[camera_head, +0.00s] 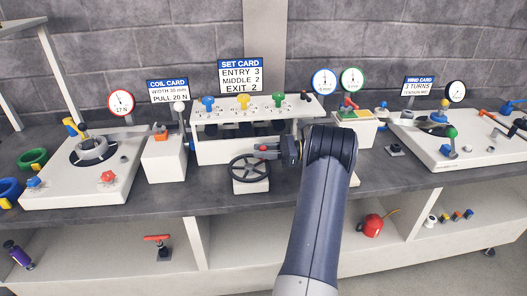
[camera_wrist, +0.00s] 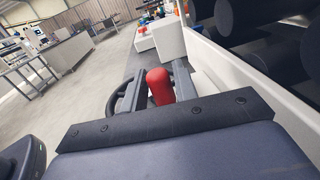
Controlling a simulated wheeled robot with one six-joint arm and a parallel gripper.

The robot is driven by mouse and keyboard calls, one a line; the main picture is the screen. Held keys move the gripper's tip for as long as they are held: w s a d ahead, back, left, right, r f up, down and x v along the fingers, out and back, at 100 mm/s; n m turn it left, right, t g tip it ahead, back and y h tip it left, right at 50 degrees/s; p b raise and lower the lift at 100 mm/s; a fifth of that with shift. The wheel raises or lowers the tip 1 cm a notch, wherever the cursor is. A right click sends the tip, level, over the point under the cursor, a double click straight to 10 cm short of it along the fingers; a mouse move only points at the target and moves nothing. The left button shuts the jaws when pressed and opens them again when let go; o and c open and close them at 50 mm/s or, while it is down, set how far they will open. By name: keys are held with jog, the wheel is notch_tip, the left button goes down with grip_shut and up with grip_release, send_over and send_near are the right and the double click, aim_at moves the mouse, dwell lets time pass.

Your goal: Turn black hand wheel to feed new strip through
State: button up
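The black hand wheel (camera_head: 250,173), a spoked ring, sits on a small white block in front of the strip feed rack (camera_head: 210,151). A red handle (camera_head: 261,147) stands at its upper right rim. My gripper (camera_head: 275,149) reaches in from the right, level with that handle. In the wrist view the red handle (camera_wrist: 159,86) is between my two fingers and fills the gap, so the gripper looks shut on it. Part of the black rim (camera_wrist: 117,97) shows left of the fingers. The handle's joint to the wheel is hidden.
Blue, yellow and green knobs (camera_head: 243,101) top the rack behind the wheel. A white box (camera_head: 163,156) stands to the left, and the coil station (camera_head: 75,186) beyond it. The wind station (camera_head: 470,150) is at the right. The bench front edge (camera_head: 215,207) is near the wheel.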

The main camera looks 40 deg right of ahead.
jog(key=shift+o, duration=1)
jog(key=v, duration=1.1)
